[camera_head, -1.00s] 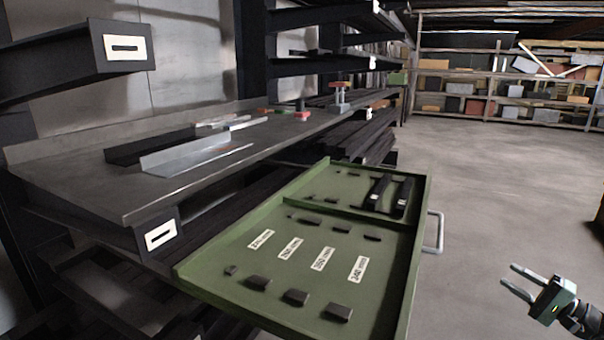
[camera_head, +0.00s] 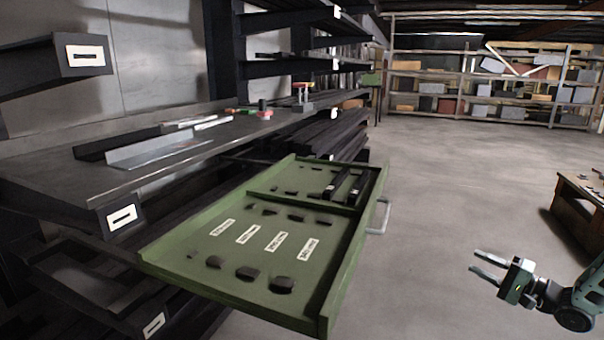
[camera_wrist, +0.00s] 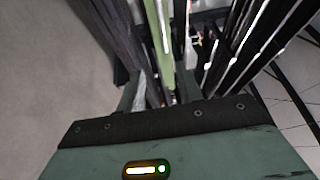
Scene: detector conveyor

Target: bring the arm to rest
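My gripper (camera_head: 477,262) is at the lower right of the head view, over open floor. Its two fingers point left and are apart, with nothing between them. A clear gap separates it from the green drawer tray (camera_head: 337,286) to its left. In the wrist view the dark green gripper body (camera_wrist: 180,150) fills the bottom, with shelf parts and a green edge beyond it.
The pulled-out tray's metal handle (camera_head: 379,217) juts toward the floor. A steel bench (camera_head: 60,172) and dark racks stand left. A wooden table (camera_head: 580,212) stands at right. Stocked shelves (camera_head: 470,85) line the back. The middle floor is clear.

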